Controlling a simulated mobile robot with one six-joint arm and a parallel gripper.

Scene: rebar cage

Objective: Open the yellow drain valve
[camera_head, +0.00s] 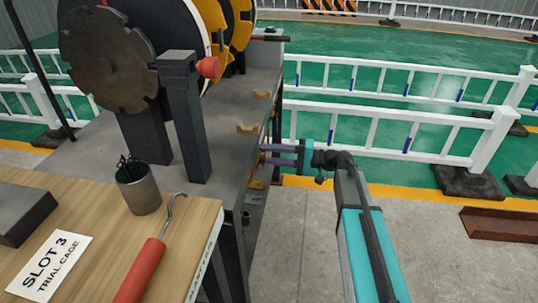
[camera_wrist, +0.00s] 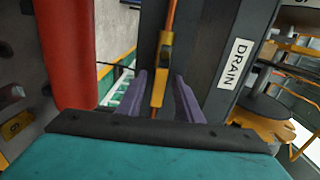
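The yellow drain valve (camera_wrist: 158,82) shows in the wrist view as an upright yellow lever on a thin copper-coloured pipe. A white DRAIN label (camera_wrist: 235,64) is on the dark post to its right. My gripper (camera_wrist: 160,84) is open, with its two purple fingers on either side of the lever and a visible gap at each side. In the head view my gripper (camera_head: 265,154) reaches the right side of the grey machine, fingers apart. I cannot make out the valve clearly in that view.
A red cylinder (camera_wrist: 68,50) stands close on the left in the wrist view. The grey machine (camera_head: 237,120) and a wooden table (camera_head: 95,210) with a red-handled hook tool (camera_head: 145,268) are left of my arm. Grey floor (camera_head: 310,240) is free beside it; white railings (camera_head: 390,132) stand behind.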

